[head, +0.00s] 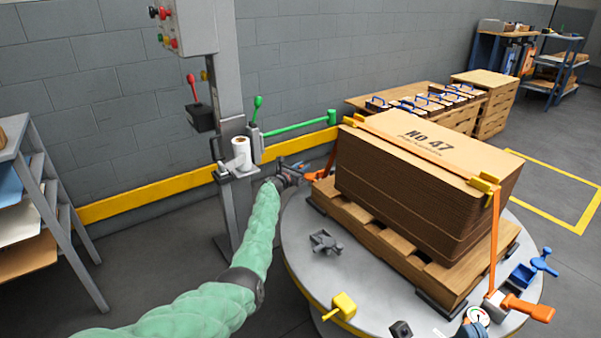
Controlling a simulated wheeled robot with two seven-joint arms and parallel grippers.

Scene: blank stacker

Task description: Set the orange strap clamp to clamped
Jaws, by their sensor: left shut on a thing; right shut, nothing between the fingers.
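An orange strap (495,235) runs over the cardboard stack (400,190) on its pallet and comes down at both sides. At the front right it meets a clamp with a thick orange handle (530,308), which sticks out to the right. At the left it ends low beside the pallet in a small orange part (321,175). My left gripper (298,172) is at that left end, shut, and seems to hold this orange part; the fingertips are small and partly hidden. My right gripper is out of view.
The stack stands on a round grey turntable (300,262) with a grey fitting (325,241), a yellow block (343,304), a blue clamp (530,270) and a gauge (477,317). A post (228,110) with a green lever (300,125) stands behind my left arm.

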